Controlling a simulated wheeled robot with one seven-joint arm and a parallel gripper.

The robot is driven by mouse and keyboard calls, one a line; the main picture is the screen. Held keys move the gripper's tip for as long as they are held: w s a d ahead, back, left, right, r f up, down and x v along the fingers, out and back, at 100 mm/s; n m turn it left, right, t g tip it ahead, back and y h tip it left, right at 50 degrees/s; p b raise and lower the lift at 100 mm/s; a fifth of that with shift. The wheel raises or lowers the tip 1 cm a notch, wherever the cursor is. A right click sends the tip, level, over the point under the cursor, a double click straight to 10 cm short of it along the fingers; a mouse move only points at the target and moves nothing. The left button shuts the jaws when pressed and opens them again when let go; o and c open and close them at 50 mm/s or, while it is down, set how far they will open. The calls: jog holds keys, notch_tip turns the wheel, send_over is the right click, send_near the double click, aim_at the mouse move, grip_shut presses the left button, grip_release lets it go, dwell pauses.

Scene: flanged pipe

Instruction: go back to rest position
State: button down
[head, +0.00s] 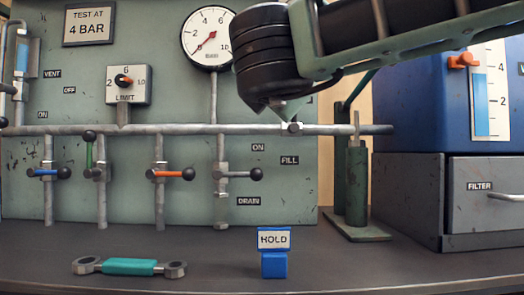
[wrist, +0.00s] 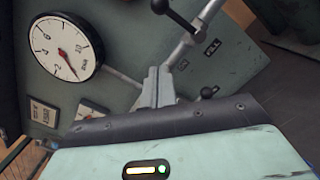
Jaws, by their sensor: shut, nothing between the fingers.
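My gripper (head: 287,112) shows in the head view at upper centre, its black wrist hanging from my arm at the upper right. In the wrist view the closed fingers (wrist: 160,88) point at the green panel (wrist: 115,95). The round pressure gauge (head: 208,38) is left of my gripper, its red needle towards the low end; it also shows in the wrist view (wrist: 60,49).
Valves with blue, green, orange and black handles (head: 175,174) line the pipes. A teal wrench (head: 130,267) and a blue HOLD stand (head: 274,265) are on the dark bench (head: 210,255). A green pump (head: 356,185), FILTER drawer (head: 485,195) and blue tank (head: 420,100) stand right.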

jog(key=s+a+f+n+g+y+p, duration=0.3)
jog(key=a+n+y+p, duration=0.45)
jog(key=n, duration=1.15)
jog(key=s+a+f+n+g+y+p, duration=0.1)
jog(key=s+f+n+g+p, duration=0.15)
jog(key=f+n, duration=0.45)
jog(key=s+f+n+g+y+p, duration=0.1)
jog(key=s+f+n+g+y, duration=0.1)
jog(key=s+f+n+g, duration=0.45)
jog(key=s+d+f+n+g+h+p, duration=0.35)
jog(key=s+d+f+n, duration=0.25)
jog(key=s+d+n, duration=0.3)
jog(key=s+d+f+n+g+h+p, duration=0.3)
jog(key=s+d+f+n+h, duration=0.25)
jog(key=d+n, duration=0.5)
notch_tip(320, 180, up, 38)
jog(key=a+n+p, duration=0.1)
jog(key=p, duration=3.6)
jog(key=shift+s+a+f+y+p, duration=0.2)
jog(key=shift+s+f+y+p, duration=0.05)
jog(key=shift+y+p, duration=0.1)
jog(key=shift+a+n, duration=0.1)
jog(key=shift+n, duration=0.2)
